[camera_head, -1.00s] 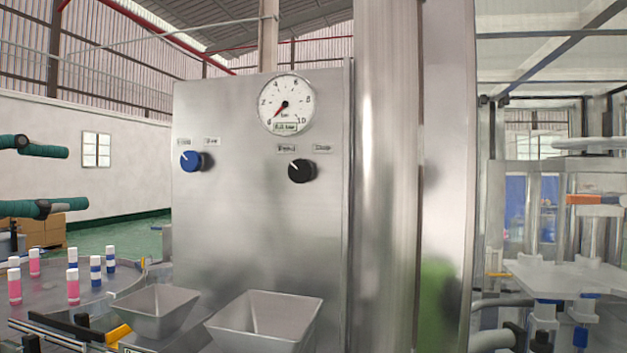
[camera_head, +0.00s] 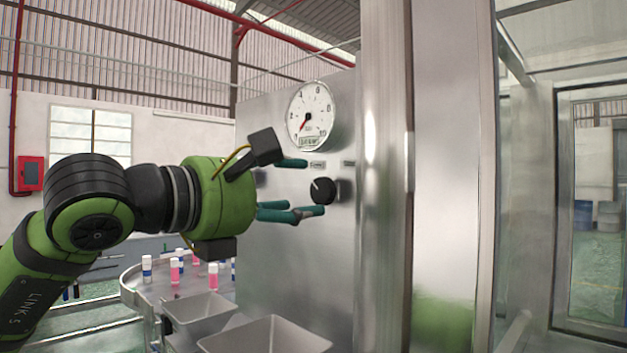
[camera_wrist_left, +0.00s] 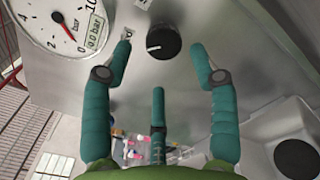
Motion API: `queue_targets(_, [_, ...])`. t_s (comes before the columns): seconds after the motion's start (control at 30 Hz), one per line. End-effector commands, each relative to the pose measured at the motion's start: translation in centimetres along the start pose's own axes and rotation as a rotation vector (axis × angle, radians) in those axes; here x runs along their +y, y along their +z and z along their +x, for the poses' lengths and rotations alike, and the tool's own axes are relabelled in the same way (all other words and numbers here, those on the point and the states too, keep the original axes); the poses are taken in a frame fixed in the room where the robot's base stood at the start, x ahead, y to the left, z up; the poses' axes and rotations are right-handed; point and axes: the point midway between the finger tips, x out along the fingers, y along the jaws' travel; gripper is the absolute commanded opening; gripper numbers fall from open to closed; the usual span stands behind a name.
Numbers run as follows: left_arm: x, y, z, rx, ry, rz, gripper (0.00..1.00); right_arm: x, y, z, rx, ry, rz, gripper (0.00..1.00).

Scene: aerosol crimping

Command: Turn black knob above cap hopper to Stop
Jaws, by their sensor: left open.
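The black knob (camera_head: 322,190) sits on the steel panel (camera_head: 275,250), below the gauge. In the left wrist view the knob (camera_wrist_left: 163,42) lies ahead, between the spread fingers. My left gripper (camera_head: 307,188) is open, with teal fingers pointing at the knob from the left. My right gripper is out of view.
The gauge (camera_head: 311,115) is just above the upper finger. Two metal hoppers, left (camera_head: 200,308) and right (camera_head: 265,337), stand below. A round table (camera_head: 150,290) carries several pink and blue bottles. A thick steel column (camera_head: 383,200) stands right of the panel.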

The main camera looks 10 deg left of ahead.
Motion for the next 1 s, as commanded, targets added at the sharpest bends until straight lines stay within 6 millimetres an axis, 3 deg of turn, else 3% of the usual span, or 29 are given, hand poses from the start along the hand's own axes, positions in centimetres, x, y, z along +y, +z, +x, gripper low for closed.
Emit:
queue_targets(0.17, [0.0, 0.2, 2.1, 0.0, -0.004, -0.001, 0.6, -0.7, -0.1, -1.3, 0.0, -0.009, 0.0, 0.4])
queue_targets(0.5, [-0.1, 0.0, 2.6, -0.001, -0.003, -0.001, 0.6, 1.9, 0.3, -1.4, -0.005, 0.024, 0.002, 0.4])
queue_targets(0.53, [-0.1, 0.0, 2.6, -0.001, -0.003, -0.001, 0.52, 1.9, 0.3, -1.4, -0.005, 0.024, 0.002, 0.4])
queue_targets(0.63, [-0.1, 0.0, 2.6, -0.001, -0.003, -0.001, 0.12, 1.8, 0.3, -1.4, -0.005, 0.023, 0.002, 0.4])
queue_targets(0.67, [-0.1, 0.0, 2.6, -0.001, -0.003, -0.001, 0.06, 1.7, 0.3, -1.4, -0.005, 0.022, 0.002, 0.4])
queue_targets(1.0, [-0.2, -0.1, 2.6, 0.002, -0.005, 0.002, 0.04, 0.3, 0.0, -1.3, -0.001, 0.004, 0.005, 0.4])
